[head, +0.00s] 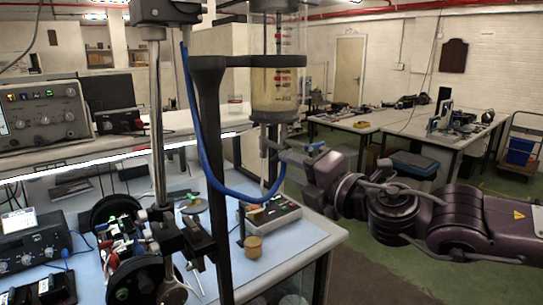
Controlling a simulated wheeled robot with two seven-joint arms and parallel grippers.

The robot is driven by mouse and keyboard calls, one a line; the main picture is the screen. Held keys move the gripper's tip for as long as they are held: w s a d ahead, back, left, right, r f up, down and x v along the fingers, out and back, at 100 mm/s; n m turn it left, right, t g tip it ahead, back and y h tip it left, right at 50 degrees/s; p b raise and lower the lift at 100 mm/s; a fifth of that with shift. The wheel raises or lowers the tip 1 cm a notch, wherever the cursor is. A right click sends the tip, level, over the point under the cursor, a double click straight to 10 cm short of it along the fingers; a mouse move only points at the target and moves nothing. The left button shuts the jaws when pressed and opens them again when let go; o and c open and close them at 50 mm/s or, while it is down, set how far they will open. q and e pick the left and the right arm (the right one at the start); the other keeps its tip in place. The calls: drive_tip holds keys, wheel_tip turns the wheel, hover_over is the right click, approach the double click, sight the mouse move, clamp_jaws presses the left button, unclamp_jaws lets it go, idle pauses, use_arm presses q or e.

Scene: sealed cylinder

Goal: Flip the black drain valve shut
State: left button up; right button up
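A clear cylinder (275,60) with red scale marks and tan contents hangs upright from a dark stand (209,150). Its grey bottom cap (275,116) has a thin outlet pipe below. A small blue part (315,147) shows at the right of this pipe. I cannot clearly make out the black drain valve; the area under the cap is small and partly covered by my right gripper. My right gripper (284,152) reaches in from the right, its tip at the outlet pipe just under the cap. Whether it touches, and its finger gap, are unclear. My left gripper is not in view.
A blue hose (201,145) loops down from the top and under the outlet. Below are a grey box (272,217) and a small tan pot (253,246) on the blue bench mat. A chrome pole (157,120) stands left. Open floor lies right of the bench.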

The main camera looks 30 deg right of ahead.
sight(276, 157)
drive_tip(key=w+p, duration=0.1)
drive_tip(key=w, duration=0.1)
drive_tip(key=w+p, duration=0.1)
drive_tip(key=w, duration=0.1)
drive_tip(key=w+p, duration=0.1)
drive_tip(key=w, duration=0.1)
drive_tip(key=shift+w+r, duration=0.25)
drive_tip(key=shift+w+f+p, duration=0.15)
drive_tip(key=shift+w+p, duration=0.2)
drive_tip(key=shift+w, duration=0.3)
